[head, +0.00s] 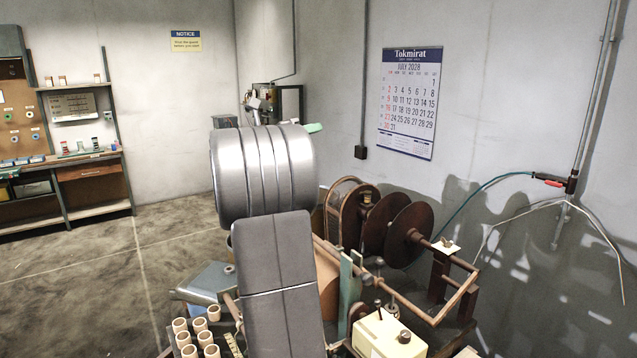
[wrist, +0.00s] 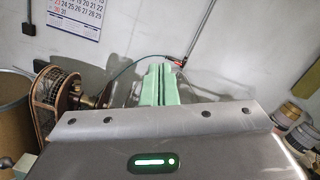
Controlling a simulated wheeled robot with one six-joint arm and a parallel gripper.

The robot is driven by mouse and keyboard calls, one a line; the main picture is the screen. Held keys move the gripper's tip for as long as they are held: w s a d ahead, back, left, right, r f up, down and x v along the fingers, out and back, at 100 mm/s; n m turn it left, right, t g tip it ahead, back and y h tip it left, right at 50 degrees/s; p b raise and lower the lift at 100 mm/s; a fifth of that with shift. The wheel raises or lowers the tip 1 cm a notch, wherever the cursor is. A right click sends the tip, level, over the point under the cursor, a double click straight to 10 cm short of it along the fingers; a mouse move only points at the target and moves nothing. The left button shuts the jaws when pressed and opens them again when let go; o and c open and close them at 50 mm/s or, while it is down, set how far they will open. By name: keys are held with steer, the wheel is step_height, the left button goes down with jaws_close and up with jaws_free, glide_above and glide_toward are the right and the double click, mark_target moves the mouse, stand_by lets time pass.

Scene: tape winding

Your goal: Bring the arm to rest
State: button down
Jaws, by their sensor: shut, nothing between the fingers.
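My gripper (wrist: 158,85) shows in the wrist view as two pale green fingers side by side, closed together with nothing between them. In the head view only a green fingertip (head: 313,128) sticks out to the right behind my large grey arm links. The rest of the gripper is hidden there. My arm is raised and folded in front of the head camera, and the gripper is up in the air, apart from the winding machine (head: 440,312) below it.
Brown discs (head: 407,232) and a cream box (head: 390,335) belong to the machine at the lower right. Several cardboard cores (head: 187,338) stand at the lower left. A workbench (head: 92,172) is at the far left. A calendar (head: 409,103) hangs on the wall. The left floor is clear.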

steer(key=s+d+f+m+b, duration=0.1)
steer(key=s+d+f+m, duration=0.3)
steer(key=s+f, duration=0.2)
steer(key=s+d+f+m+b, duration=0.1)
steer(key=s+d+f+m, duration=0.2)
steer(key=s+f, duration=0.2)
steer(key=shift+s+d+f+m+g+h, duration=0.35)
steer(key=shift+d+f+m+g+h, duration=0.05)
steer(key=shift+f, duration=1.25)
